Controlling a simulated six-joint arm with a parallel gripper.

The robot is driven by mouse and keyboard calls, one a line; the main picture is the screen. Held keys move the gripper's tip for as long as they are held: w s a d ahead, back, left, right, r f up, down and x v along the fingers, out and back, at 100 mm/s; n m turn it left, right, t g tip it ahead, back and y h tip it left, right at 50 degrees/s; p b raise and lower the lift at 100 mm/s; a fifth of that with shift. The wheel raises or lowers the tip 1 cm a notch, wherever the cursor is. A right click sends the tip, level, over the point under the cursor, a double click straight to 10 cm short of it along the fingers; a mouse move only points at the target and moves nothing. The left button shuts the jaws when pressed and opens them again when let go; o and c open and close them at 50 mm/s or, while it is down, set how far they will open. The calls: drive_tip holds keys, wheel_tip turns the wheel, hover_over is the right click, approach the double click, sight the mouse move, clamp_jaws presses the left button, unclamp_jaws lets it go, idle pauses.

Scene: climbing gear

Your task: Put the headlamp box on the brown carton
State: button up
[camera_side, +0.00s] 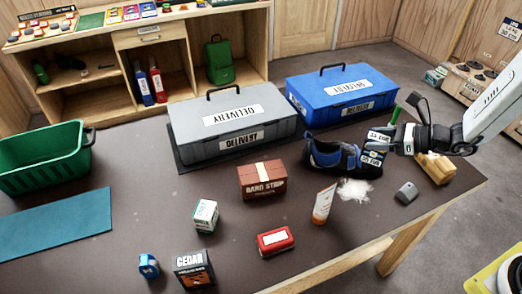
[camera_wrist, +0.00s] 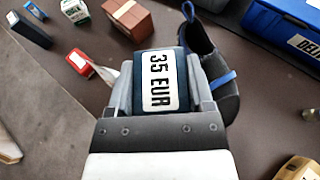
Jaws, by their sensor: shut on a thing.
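My gripper (camera_side: 388,145) is shut on a dark blue box with a white "35 EUR" label, which I take to be the headlamp box (camera_wrist: 153,80). In the side view the box is mostly hidden by my fingers and overlaps the shoe (camera_side: 335,157). The box is held above the table at the right. The brown carton (camera_side: 262,180) stands mid-table in front of the grey case, with a pale strip and lettering. It is left of my gripper, apart from it, and its visible top is clear. The carton also shows at the top of the wrist view (camera_wrist: 122,17).
Grey (camera_side: 232,125) and blue (camera_side: 342,93) delivery cases stand behind. A tube (camera_side: 324,203), red tin (camera_side: 275,241) and white-green box (camera_side: 205,216) are near the carton. A green basket (camera_side: 42,160) and teal mat (camera_side: 55,227) lie left. Open tabletop surrounds the carton.

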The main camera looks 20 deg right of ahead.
drive_tip(key=a+r+n+g+y, duration=0.2)
drive_tip(key=a+n+g, duration=0.3)
drive_tip(key=a, duration=0.4)
drive_tip(key=a+r+n+g+y, duration=0.2)
drive_tip(key=a+n+g, duration=0.3)
drive_tip(key=a, duration=0.5)
drive_tip(key=shift+w+r+y, duration=0.35)
drive_tip(key=shift+y, duration=0.15)
drive_tip(key=w+a+f, duration=0.5)
drive_tip(key=w+f, duration=0.4)
drive_tip(key=w, duration=0.3)
drive_tip(key=shift+w+f, duration=0.2)
drive_tip(key=shift+w, duration=0.1)
